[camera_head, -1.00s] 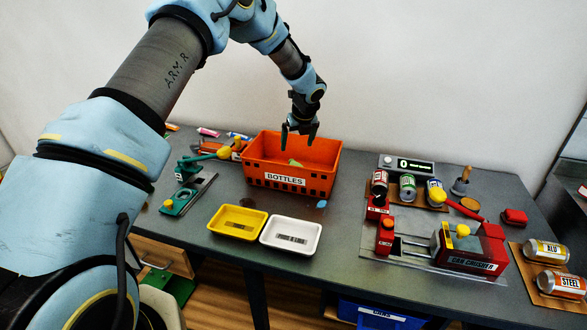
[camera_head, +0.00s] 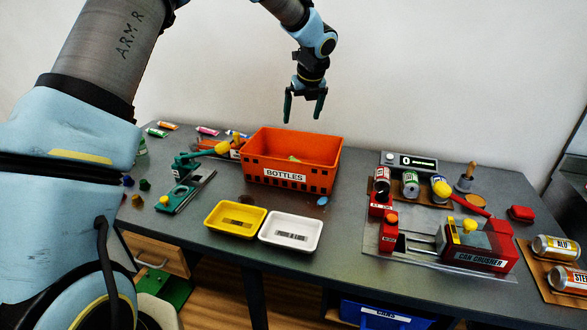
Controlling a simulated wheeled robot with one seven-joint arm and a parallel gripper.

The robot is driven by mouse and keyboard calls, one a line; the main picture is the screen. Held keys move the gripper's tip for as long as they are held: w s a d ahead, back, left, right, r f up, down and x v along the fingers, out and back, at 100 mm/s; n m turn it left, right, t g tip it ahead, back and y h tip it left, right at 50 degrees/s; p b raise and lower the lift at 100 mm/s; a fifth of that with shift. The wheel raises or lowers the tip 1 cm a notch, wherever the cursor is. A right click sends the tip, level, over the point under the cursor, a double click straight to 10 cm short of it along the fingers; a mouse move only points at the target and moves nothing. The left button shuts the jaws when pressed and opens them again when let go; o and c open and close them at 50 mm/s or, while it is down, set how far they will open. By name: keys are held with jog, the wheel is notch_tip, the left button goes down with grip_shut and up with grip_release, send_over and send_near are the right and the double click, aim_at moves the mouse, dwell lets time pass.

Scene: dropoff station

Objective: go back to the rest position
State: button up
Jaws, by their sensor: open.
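My gripper (camera_head: 304,108) hangs open and empty, fingers pointing down, in front of the white wall. In the picture it is just above the orange crate (camera_head: 256,183) labelled BOTTLES, apart from it. Something light green (camera_head: 294,159) shows inside the crate; most of it is hidden by the crate's front wall.
A yellow tray (camera_head: 208,222) and a white tray (camera_head: 263,236) stand before the crate. A red can crusher (camera_head: 478,259), several cans and a counter display (camera_head: 409,162) stand to the right. A green tool (camera_head: 177,196) stands left. Above the table is free room.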

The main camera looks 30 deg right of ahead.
dwell(0.4)
jog(key=w+a+r+m+t+h, duration=0.1)
jog(key=w+a+r+m+t, duration=0.2)
jog(key=a+m, duration=0.5)
jog(key=w+a+r+m+t+h, duration=0.1)
jog(key=w+a+r+m+t, duration=0.15)
jog(key=w+a+m, duration=0.45)
jog(key=s+a+f+m+g, duration=0.2)
jog(key=s+a+f+m, duration=0.1)
jog(key=s+a+m, duration=0.4)
jog(key=s+a+f+m+g+y+b, duration=0.1)
jog(key=s+a+f+m+g, duration=0.1)
jog(key=s+a+m, duration=0.4)
jog(key=s+a+f+m+g+y, duration=0.1)
jog(key=s+a+f+m+g, duration=0.2)
jog(key=s+a+m, duration=0.4)
jog(key=s+a+g, duration=0.1)
jog(key=s+a, duration=0.6)
jog(key=a, duration=0.2)
jog(key=shift+a+f+m, duration=0.2)
jog(key=shift+f+m, duration=0.1)
jog(key=shift+g, duration=0.25)
